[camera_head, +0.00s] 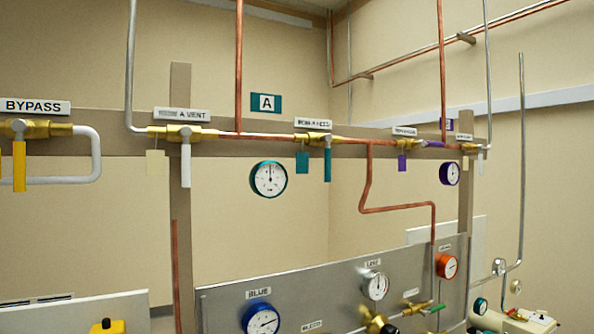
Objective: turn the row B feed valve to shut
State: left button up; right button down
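A brass valve (404,144) with a purple tag (402,163) sits on the copper header pipe, right of centre. The label above it is too small to read; the purple colour matches the B plate (446,125). Its purple lever (432,144) appears to lie along the pipe, pointing right. A purple-rimmed gauge (450,174) hangs below and to the right. Neither of my grippers is in view.
Left of it, a brass valve (320,139) has a teal tag and a teal lever (327,165) hanging down. The A vent valve (185,134) has a white lever hanging down. A grey panel (330,285) with gauges stands below.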

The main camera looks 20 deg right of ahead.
aim_at(421, 143)
jog(key=k+z, duration=0.1)
jog(key=z, duration=0.7)
jog(key=i+l+z, duration=0.25)
jog(key=i+z, duration=0.25)
jog(key=i, duration=0.2)
